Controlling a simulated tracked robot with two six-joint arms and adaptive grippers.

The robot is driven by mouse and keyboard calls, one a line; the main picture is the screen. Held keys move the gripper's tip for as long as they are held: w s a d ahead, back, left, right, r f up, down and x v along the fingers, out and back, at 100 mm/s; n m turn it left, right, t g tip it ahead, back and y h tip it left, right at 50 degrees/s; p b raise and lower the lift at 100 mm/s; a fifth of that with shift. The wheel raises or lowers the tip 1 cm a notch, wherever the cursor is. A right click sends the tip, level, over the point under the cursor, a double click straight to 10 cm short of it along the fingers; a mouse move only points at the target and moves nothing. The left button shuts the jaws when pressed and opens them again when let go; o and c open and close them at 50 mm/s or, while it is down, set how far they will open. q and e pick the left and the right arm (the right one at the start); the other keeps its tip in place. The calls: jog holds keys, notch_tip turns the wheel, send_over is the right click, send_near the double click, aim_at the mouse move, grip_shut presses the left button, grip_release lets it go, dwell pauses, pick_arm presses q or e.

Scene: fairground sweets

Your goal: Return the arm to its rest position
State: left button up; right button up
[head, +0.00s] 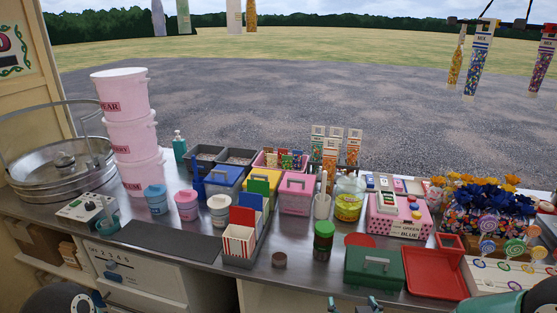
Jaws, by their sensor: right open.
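My right gripper (354,304) shows at the bottom edge, right of the middle. Only the tips of its fingers are in view; they stand apart with nothing seen between them. The tips are just in front of the counter's near edge, below the green box with a grey handle (374,267). A dark link of my right arm (515,303) shows in the bottom right corner. A dark rounded part of my left arm (58,300) shows at the bottom left; the left gripper itself is out of view.
The metal counter (300,273) is crowded: pink tubs (132,135), a steel pan (60,170), a striped box (239,241), a red tray (436,275), a candy jar (349,199) and lollipops (515,249). A dark mat (165,240) lies bare at left. Candy bags (478,68) hang top right.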

jog(key=s+d+f+g, duration=0.1)
jog(key=s+f+g, duration=0.2)
jog(key=f, duration=0.5)
jog(key=s+d+f+g, duration=0.1)
jog(key=s+f+g, duration=0.15)
jog(key=f, duration=0.55)
jog(key=s+a+f+g+y, duration=0.2)
jog(key=s+a+f+g, duration=0.1)
jog(key=s, duration=0.5)
jog(key=s+a+f+m+g+y, duration=0.1)
jog(key=s+a+f+g+y, duration=0.1)
jog(key=s, duration=0.6)
notch_tip(320, 180, down, 4)
jog(key=shift+a+r+m+g, duration=0.2)
jog(key=shift+a+m+g, duration=0.1)
jog(key=shift+a+g, duration=0.5)
jog(key=shift+s+d, duration=0.1)
